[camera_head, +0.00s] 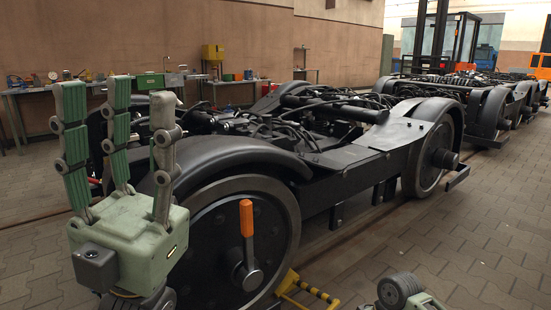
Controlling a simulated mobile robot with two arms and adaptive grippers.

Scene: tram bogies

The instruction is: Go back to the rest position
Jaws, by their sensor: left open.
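My left gripper (119,105) is a pale green adaptive gripper with three grey and green fingers pointing up. Its fingers are spread apart with nothing between them. It stands in the left foreground, in front of the near left end of the black tram bogie (335,160). Part of that bogie's fender and wheel is hidden behind it. Only a small grey and green part of my right arm (400,290) shows at the bottom edge, right of the middle. My right gripper's fingertips cannot be made out.
The bogie's near wheel (235,240) carries a lever with an orange handle (246,218), close right of my left gripper. Workbenches line the back wall. More bogies and a forklift (440,40) stand behind. Paved floor is clear at right.

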